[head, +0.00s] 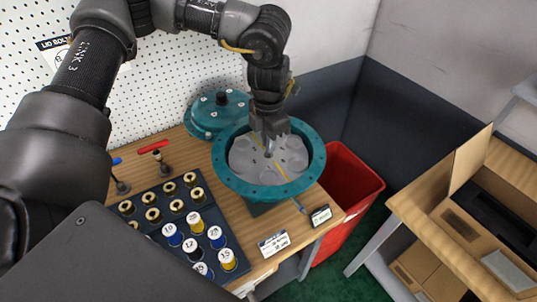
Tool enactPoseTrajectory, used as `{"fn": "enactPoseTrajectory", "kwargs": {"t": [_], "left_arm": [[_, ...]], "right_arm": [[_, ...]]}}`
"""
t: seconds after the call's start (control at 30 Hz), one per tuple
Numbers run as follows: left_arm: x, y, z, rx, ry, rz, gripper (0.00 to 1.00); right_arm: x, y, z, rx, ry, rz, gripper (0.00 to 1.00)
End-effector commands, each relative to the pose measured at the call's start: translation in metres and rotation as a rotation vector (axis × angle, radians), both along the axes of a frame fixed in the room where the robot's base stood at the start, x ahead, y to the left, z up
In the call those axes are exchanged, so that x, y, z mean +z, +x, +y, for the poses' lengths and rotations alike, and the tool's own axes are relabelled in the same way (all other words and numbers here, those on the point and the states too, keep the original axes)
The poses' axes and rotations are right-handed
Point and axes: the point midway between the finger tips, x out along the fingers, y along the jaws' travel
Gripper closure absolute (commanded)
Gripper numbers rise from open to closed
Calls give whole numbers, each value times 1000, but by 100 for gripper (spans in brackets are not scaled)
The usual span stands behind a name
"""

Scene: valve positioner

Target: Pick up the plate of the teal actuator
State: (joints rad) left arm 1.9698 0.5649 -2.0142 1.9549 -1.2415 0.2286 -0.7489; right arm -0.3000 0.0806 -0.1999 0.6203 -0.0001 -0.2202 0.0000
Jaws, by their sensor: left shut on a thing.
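The teal actuator (222,176) is an open round housing with a bolted rim on the wooden bench. A light grey round plate (246,174) with round recesses lies inside its rim. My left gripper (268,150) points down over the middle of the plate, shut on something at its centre. The fingers hide the held part, probably a central knob or stem of the plate. I cannot tell whether the plate is lifted off its seat. My right gripper is not in view.
A teal lid (212,118) lies behind the housing, close to it. A dark tray (160,222) of numbered spools stands at the left front. A small black device (320,215) and a label card (273,243) sit near the bench edge. A red bin (345,190) stands right of the bench.

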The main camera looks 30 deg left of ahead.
Motion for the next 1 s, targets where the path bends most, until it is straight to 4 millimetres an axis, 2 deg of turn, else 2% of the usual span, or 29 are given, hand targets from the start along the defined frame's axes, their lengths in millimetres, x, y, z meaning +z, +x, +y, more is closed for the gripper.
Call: {"fn": "enactPoseTrajectory", "kwargs": {"t": [0.33, 0.43, 0.57, 0.8, 1.0], "left_arm": [[2, 1, 0, 0, -2, -3, 100], [8, 1, 0, 0, 0, -4, 100], [27, 1, -1, 0, -2, -8, 100], [73, 1, -1, 0, -2, -6, 100], [96, 1, -1, 0, -2, -3, 100]], "right_arm": [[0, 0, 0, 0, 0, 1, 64], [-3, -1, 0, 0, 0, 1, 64], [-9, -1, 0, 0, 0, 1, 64], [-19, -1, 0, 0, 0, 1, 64], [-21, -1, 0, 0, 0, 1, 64]]}}
